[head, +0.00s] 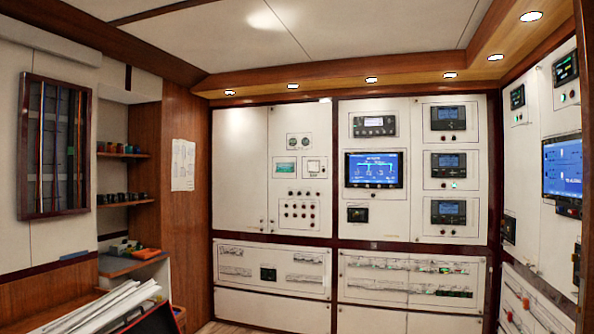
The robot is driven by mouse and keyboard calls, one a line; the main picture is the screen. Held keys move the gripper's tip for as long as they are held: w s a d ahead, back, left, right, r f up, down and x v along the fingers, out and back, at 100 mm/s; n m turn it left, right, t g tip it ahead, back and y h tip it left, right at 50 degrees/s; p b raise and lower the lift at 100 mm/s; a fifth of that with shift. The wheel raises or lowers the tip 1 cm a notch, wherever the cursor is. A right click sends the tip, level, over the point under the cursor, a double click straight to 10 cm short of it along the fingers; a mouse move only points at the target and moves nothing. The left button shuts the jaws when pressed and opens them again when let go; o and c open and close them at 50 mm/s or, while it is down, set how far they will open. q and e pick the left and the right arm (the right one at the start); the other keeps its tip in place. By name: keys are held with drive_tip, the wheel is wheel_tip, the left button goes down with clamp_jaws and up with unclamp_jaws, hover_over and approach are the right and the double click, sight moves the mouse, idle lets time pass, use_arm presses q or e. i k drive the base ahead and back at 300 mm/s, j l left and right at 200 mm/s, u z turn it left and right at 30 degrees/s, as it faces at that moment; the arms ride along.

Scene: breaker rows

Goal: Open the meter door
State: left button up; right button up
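A wall of white cabinet panels stands ahead in the head view. A plain tall white door (239,160) at its left looks shut. To the right, another panel carries a large blue screen (374,169), and a further one carries several dark display units (448,165). All these panels look shut. I cannot tell which one is the meter door. Neither of my grippers is in view.
Breaker rows (272,268) run low along the wall. White papers or binders (105,308) fill the lower left foreground. Shelves (128,203) with small items and a framed cable board (55,148) are on the left. More panels (555,170) line the right. A little floor (222,327) shows.

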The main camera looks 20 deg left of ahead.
sight(299, 134)
drive_tip(key=i+l, duration=0.1)
drive_tip(key=i, duration=2.45)
drive_tip(key=i+l+u, duration=0.1)
drive_tip(key=i, duration=0.65)
drive_tip(key=i+l, duration=0.1)
drive_tip(key=i, duration=0.6)
drive_tip(key=i+l+u, duration=0.1)
drive_tip(key=i, duration=0.65)
drive_tip(key=i+j+u, duration=0.15)
drive_tip(key=i+u, duration=0.25)
drive_tip(key=i, duration=0.15)
drive_tip(key=i+u, duration=0.4)
drive_tip(key=i, duration=0.2)
drive_tip(key=i+j+z, duration=0.3)
drive_tip(key=i+j, duration=0.5)
drive_tip(key=i+j+z, duration=0.2)
drive_tip(key=j, duration=0.2)
drive_tip(key=i+j+z, duration=0.15)
drive_tip(key=j, duration=0.3)
drive_tip(key=j+z, duration=0.2)
drive_tip(key=j, duration=0.2)
drive_tip(key=i, duration=0.05)
